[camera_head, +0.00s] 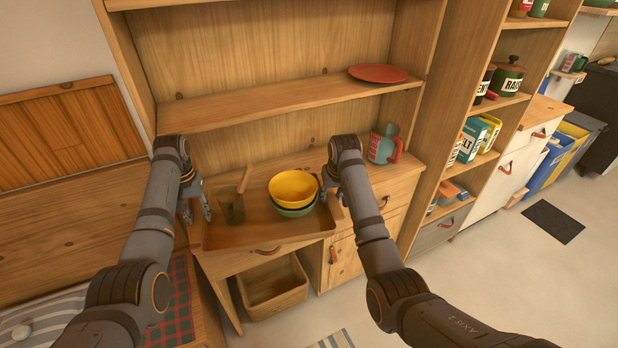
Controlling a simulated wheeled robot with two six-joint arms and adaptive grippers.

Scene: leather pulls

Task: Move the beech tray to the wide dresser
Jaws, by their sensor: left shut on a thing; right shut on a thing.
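The beech tray (262,236) is level between my two grippers, at the front of the wide dresser (402,176). I cannot tell whether its underside touches the dresser top. On it stand a yellow bowl (293,186) stacked on a green bowl (294,211), and a brownish glass (231,206) with a wooden utensil (244,178) in it. My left gripper (198,212) is shut on the tray's left end. My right gripper (336,192) is shut on its right end. The fingertips are partly hidden.
A shelf (270,101) with a red plate (378,74) hangs above. A wooden crate (275,290) is below the tray. A tall shelf unit (450,120) stands at right.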

